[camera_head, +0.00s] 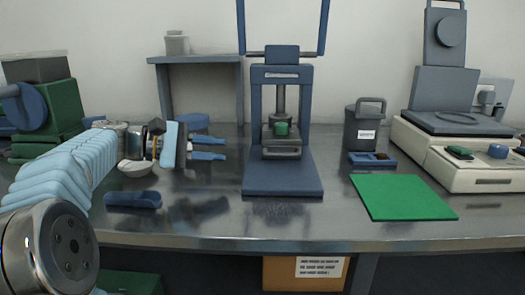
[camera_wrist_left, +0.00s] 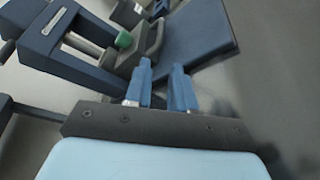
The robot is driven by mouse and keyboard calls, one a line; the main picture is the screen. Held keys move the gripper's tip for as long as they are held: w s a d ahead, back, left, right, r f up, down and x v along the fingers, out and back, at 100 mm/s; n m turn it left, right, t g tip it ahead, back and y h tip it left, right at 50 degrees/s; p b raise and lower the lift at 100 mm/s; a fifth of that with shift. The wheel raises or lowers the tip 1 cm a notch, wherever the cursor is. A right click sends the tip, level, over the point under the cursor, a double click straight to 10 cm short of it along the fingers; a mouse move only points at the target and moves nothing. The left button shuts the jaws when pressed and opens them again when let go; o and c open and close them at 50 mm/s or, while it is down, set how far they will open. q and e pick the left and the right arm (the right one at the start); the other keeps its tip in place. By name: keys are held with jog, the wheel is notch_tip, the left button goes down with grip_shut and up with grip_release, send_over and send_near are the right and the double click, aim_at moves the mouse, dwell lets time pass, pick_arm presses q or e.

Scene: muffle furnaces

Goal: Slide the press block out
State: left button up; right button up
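The blue press (camera_head: 281,95) stands at the middle of the bench with its flat base plate (camera_head: 283,180) toward me. The grey press block (camera_head: 282,152) sits inside the frame under the ram, with a small green piece (camera_head: 281,129) at its top. The wrist view also shows the block (camera_wrist_left: 152,48), with a raised handle-like part, and the green piece (camera_wrist_left: 124,39). My left gripper (camera_head: 223,148) is left of the press, pointing right toward the block. Its two blue fingers (camera_wrist_left: 162,70) are apart with nothing between them, short of the block. My right gripper is not in view.
A green mat (camera_head: 403,197) lies right of the press. A dark lidded container (camera_head: 364,127) and a small blue tray (camera_head: 372,158) stand behind it. A cream machine (camera_head: 470,160) fills the far right. A dark blue object (camera_head: 133,199) lies below my left wrist.

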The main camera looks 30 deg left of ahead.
aim_at(269, 155)
pick_arm(q)
jog(key=x, duration=1.2)
jog(key=shift+d+f, duration=0.15)
jog(key=shift+c, duration=0.4)
grip_shut()
